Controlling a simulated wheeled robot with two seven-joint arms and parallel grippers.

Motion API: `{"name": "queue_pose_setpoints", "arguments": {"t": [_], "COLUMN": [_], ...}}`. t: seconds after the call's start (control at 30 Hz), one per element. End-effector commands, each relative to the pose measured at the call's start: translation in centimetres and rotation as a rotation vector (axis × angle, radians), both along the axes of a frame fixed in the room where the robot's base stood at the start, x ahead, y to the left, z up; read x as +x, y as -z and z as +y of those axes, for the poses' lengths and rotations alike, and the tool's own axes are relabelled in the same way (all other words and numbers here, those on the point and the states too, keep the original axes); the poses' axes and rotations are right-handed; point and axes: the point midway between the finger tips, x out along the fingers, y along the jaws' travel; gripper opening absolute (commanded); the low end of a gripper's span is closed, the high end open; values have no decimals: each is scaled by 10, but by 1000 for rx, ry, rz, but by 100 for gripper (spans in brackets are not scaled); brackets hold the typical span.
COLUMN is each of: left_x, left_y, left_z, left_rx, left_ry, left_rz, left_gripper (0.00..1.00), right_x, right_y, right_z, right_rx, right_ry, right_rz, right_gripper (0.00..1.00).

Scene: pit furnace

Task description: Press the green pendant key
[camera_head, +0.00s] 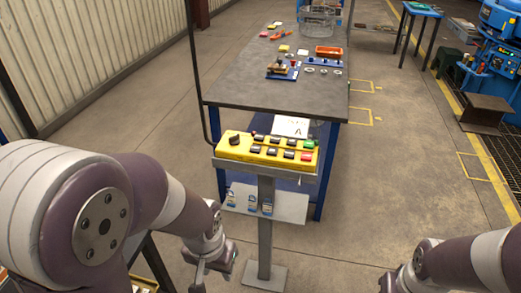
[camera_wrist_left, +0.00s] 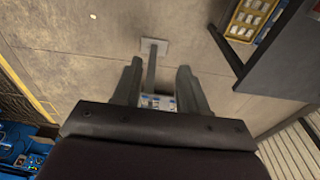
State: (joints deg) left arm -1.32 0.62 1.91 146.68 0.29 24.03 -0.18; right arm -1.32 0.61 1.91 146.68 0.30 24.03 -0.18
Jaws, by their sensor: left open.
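The yellow pendant box (camera_head: 262,149) rests on top of a grey post in the head view. It has a dark knob at its left and two rows of dark keys. The green pendant key (camera_head: 309,144) is at its far right end, above a red key. My left gripper (camera_head: 214,268) is open and empty, low and to the left of the post, apart from and well below the box. In the left wrist view its two spread fingers (camera_wrist_left: 160,68) point towards the post's foot; the green key does not show there. My right gripper (camera_head: 388,283) is only partly seen at the bottom edge.
The post's foot plate (camera_head: 265,277) stands on the floor; it also shows in the left wrist view (camera_wrist_left: 154,46). A grey shelf (camera_head: 290,207) with small blue-white items juts out below the box. A long workbench (camera_head: 235,91) stands behind. Open floor lies to the right.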

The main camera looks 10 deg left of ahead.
Motion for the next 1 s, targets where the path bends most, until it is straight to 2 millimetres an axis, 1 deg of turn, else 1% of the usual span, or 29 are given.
{"name": "queue_pose_setpoints", "arguments": {"t": [0.07,0.1,0.17,0.2,0.23,1.0], "left_x": [0,0,0,0,0,0], "left_y": [0,0,0,0,0,0], "left_z": [0,0,0,0,0,0], "left_rx": [0,0,0,0,0,0], "left_ry": [0,0,0,0,0,0], "left_rz": [0,0,0,0,0,0], "left_gripper": [43,39,20,7,0,0], "right_x": [0,0,0,0,0,0], "right_y": [0,0,0,0,0,0], "right_z": [0,0,0,0,0,0], "right_rx": [0,0,0,0,0,0], "right_ry": [0,0,0,0,0,0], "right_rz": [0,0,0,0,0,0], "right_gripper": [43,43,43,43,43,43]}}
